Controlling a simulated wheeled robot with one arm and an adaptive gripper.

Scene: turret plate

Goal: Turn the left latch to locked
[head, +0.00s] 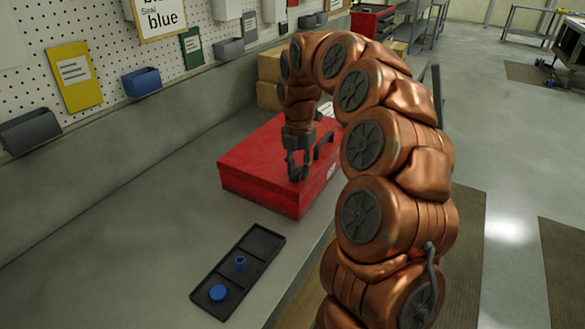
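A closed red toolbox (250,165) sits on the grey bench, with a dark handle (324,145) toward its right side. A small pale label (331,171) shows on its right-hand side. I cannot make out the left latch; my copper arm covers part of the box's right side. My gripper (298,176) points down at the box, over the right part of the lid near the handle. Its fingers are too small and dark to tell whether they are open or shut, or whether they touch the box.
A black tray (257,259) lies on the bench in front of the box. A blue disc (218,293) is in its near compartment, a small blue cylinder (241,263) in the middle one. Cardboard boxes (270,96) stand behind the toolbox. The bench left of it is clear.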

